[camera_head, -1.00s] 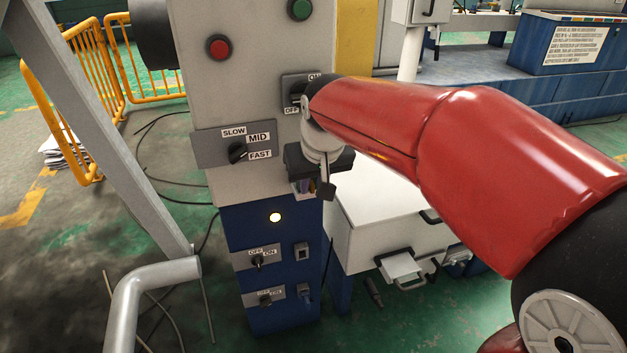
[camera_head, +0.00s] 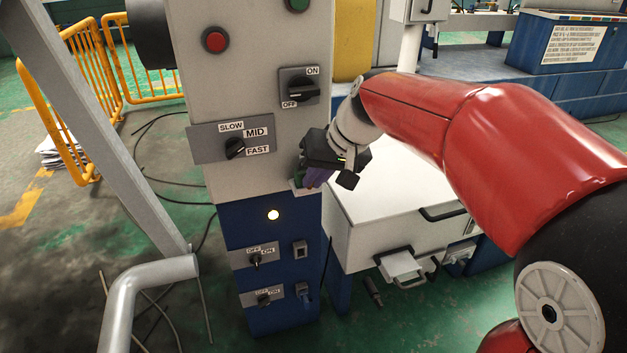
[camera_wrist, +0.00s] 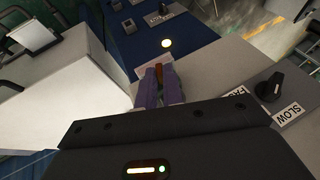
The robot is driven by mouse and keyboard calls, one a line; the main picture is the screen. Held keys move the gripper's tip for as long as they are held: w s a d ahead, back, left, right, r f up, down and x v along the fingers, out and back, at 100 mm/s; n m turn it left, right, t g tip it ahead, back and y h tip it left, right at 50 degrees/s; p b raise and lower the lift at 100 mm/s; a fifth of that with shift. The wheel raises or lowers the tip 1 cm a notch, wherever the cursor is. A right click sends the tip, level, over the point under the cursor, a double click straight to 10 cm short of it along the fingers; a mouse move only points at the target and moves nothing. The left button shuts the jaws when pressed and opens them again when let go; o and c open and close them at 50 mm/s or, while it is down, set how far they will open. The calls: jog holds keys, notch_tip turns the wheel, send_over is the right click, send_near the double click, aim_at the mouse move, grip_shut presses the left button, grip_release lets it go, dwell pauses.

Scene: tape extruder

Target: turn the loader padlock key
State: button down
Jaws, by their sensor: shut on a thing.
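My gripper (camera_head: 308,183) is at the lower right corner of the grey control panel, just above the blue cabinet section. In the wrist view, its purple fingers (camera_wrist: 159,76) are shut on a small reddish-brown piece (camera_wrist: 159,71), which I take for the padlock key. The fingers hide most of it. A small light plate (camera_wrist: 145,71) lies right behind the fingertips. No padlock body can be made out, and how far the key is turned cannot be seen.
The speed selector knob (camera_head: 235,148) and the ON/OFF switch (camera_head: 303,91) sit close by on the panel. A white box (camera_head: 385,200) with handles stands to the right. A slanted grey post (camera_head: 95,120) rises at left.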

jog(key=y+b, duration=0.1)
jog(key=f+y+b, duration=0.1)
jog(key=y+b, duration=0.1)
jog(key=d+m+g+y+b, duration=0.1)
jog(key=y+b, duration=0.1)
jog(key=shift+w+d+f, duration=0.1)
jog(key=shift+w+f, duration=0.05)
jog(key=shift+w, duration=0.05)
jog(key=shift+d+f+m+y+b, duration=0.15)
jog(key=shift+m+y+b, duration=0.55)
jog(key=shift+y+b, duration=1.15)
jog(key=shift+y, duration=0.25)
jog(key=c, duration=1.5)
grip_release()
jog(key=shift+p, duration=0.3)
